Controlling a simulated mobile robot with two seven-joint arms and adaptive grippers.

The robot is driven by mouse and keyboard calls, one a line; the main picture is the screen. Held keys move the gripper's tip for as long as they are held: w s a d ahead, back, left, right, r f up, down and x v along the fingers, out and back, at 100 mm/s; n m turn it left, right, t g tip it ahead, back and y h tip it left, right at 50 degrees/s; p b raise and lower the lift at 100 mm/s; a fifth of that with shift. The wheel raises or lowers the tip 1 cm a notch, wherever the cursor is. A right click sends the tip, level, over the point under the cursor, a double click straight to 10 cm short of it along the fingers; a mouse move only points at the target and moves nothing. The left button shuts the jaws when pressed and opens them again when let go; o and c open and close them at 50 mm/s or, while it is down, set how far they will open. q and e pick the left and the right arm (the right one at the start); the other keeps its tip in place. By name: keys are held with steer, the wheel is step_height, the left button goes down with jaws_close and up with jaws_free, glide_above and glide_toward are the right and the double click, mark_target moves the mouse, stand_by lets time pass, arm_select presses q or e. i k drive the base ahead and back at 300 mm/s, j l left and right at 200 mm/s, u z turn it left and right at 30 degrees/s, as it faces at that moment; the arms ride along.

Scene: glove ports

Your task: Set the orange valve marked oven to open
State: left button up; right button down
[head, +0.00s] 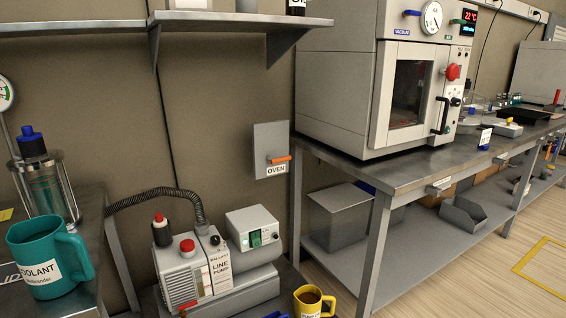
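The orange valve handle (279,159) sits on a grey wall plate (269,140) in the middle of the head view. The handle lies nearly horizontal, pointing right. A white label reading OVEN (276,170) is just below it. No open or shut markings are legible on the plate. Neither of my grippers shows in the head view.
A vacuum oven (340,70) stands on a metal bench (400,172) right of the plate. A line pump (190,270) with a ribbed hose is below left. A teal mug (40,260) and a yellow mug (312,303) stand in front. A shelf (200,20) overhangs above.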

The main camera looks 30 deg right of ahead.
mark_target(285, 158)
steer(key=i+l, duration=0.2)
steer(key=l, duration=0.15)
steer(key=i+l, duration=0.2)
steer(key=l, duration=0.15)
steer(key=i+l, duration=0.2)
steer(key=l, duration=0.15)
